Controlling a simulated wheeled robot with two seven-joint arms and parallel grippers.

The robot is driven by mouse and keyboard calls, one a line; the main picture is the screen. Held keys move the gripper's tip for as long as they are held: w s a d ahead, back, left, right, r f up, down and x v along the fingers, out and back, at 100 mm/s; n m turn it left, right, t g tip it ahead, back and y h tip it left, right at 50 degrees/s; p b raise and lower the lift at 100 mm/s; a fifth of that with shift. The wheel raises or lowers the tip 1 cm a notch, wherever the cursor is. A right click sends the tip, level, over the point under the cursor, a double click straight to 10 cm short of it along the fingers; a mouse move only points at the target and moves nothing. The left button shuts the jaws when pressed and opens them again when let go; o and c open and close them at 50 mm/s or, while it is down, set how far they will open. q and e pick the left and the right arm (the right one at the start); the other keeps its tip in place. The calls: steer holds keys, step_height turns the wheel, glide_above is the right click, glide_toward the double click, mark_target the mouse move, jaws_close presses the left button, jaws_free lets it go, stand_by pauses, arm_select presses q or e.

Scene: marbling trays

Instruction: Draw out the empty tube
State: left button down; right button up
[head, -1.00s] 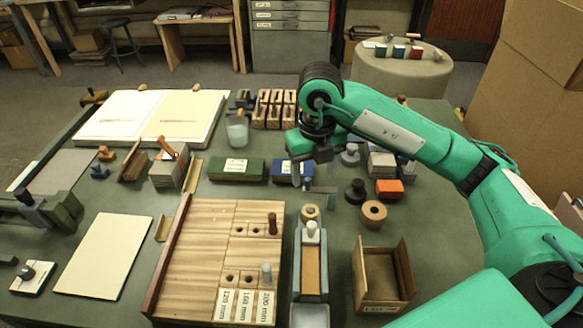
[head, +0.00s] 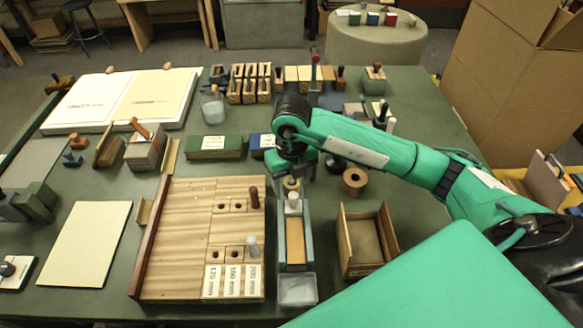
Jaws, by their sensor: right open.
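A wooden block (head: 190,195) with holes lies in the middle front of the bench. A pale, grey, see-through tube (head: 252,246) stands upright in a lower hole on its right side, in the column labelled 200 mm. It looks empty, but it is small in view. A dark red-brown tube or peg (head: 254,197) stands in an upper hole. My right gripper (head: 308,172) is above the bench, behind and to the right of the block, apart from both. It points down, partly hidden by its wrist; its jaws are open and nothing shows between them. My left gripper is out of view.
A narrow tray (head: 279,235) with a white knob stands just right of the block. An open wooden box (head: 345,255) and a wooden ring (head: 354,181) are further right. A green box (head: 214,147) is behind the block. A cream sheet (head: 85,243) lies left.

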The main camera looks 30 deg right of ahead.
steer(key=shift+f, duration=0.4)
steer(key=shift+c, duration=0.4)
jaws_close()
steer(key=shift+r, duration=0.35)
steer(key=shift+r, duration=0.1)
steer(key=shift+r, duration=0.1)
steer(key=shift+r+p, duration=2.05)
steer(key=shift+r, duration=0.8)
